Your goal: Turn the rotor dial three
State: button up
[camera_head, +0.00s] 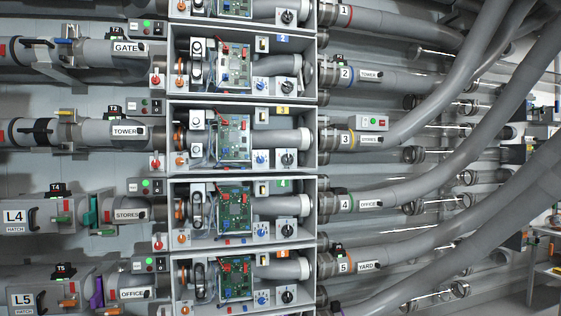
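Bay three is the open box with a yellow "3" label (282,111) near the middle of the view. It holds a green circuit board (233,138). At its lower right are a blue knob (262,158) and a black knob on a pale plate (288,158). The lettering beside these knobs is too small to read, so I cannot tell which is the rotor dial. Their exact pointer settings are also too small to tell. My gripper is not in view, and nothing touches the knobs.
Similar bays stack above and below, with a blue "2" (282,38) above and a green "4" (281,183) below. Grey pipes (450,130) curve across the right. Pipes and labelled hatches, such as L4 (22,217), fill the left. A workbench (548,270) stands at the far right.

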aim_at(288, 159)
jog(key=i+l, duration=0.3)
jog(key=i, duration=0.15)
jog(key=i+l, duration=0.3)
jog(key=i, duration=0.15)
jog(key=i+l, duration=0.35)
jog(key=i, duration=0.15)
jog(key=i+l, duration=0.3)
jog(key=i, duration=0.15)
